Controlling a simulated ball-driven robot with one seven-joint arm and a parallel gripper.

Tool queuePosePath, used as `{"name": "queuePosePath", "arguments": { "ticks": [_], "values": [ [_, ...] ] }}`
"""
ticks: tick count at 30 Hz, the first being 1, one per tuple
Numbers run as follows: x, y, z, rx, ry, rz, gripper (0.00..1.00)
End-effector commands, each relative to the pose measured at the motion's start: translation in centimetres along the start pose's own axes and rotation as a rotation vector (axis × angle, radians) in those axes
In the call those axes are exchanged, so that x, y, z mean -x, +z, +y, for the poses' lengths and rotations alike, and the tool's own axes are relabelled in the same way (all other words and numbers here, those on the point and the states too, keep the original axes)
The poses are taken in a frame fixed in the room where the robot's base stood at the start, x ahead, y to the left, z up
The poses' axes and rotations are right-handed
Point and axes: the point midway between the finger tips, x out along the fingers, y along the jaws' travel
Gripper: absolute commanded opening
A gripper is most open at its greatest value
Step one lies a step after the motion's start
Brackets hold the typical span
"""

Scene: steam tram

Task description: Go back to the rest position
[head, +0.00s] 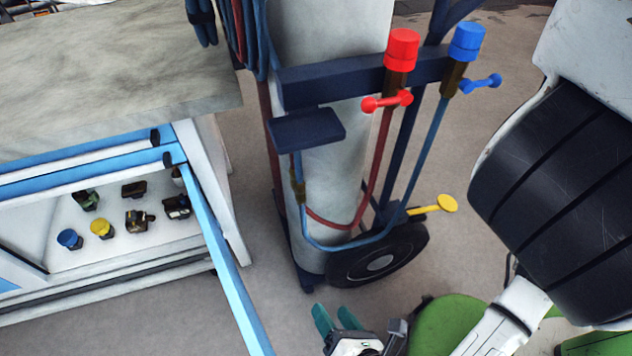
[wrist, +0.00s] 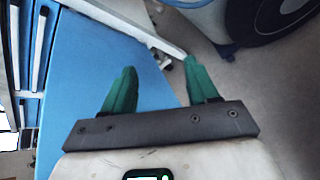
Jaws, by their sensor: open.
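My gripper (head: 336,320) has two green fingers and shows at the bottom of the head view, below the wheeled cylinder cart. In the wrist view my gripper (wrist: 155,90) is open, its fingers apart with nothing between them. Beneath the fingers in the wrist view lies a flat blue panel (wrist: 85,75). My gripper touches nothing that I can see.
A workbench (head: 100,70) with an open blue-edged drawer (head: 225,265) holding several small parts is at left. Floor (head: 250,110) shows between them.

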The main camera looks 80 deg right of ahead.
Motion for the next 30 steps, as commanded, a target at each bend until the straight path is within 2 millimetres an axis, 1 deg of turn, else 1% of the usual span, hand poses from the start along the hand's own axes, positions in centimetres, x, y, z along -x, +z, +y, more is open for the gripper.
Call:
{"name": "queuePosePath", "arguments": {
  "ticks": [1,3,6,9,11,12,15,23,24,30],
  "values": [
    [-1.5,0.4,0.1,-0.122,-0.122,-0.021,0.58],
    [-3.3,0.8,-0.3,-0.290,-0.289,-0.036,0.58],
    [-5.1,1.1,-0.9,-0.535,-0.510,-0.048,0.58],
    [-6.3,1.0,-0.9,-0.777,-0.703,-0.043,0.58],
    [-6.7,0.9,-0.7,-0.907,-0.800,-0.034,0.58],
    [-7.0,0.9,-0.4,-0.987,-0.854,-0.025,0.58],
    [-7.4,0.9,0.4,-1.155,-0.966,0.002,0.58],
    [-8.1,1.7,3.5,-1.492,-1.152,0.096,0.58],
    [-7.4,2.4,4.2,-1.490,-1.157,0.097,0.58],
    [-5.8,4.7,6.2,-1.477,-1.154,0.098,0.58]
  ]
}}
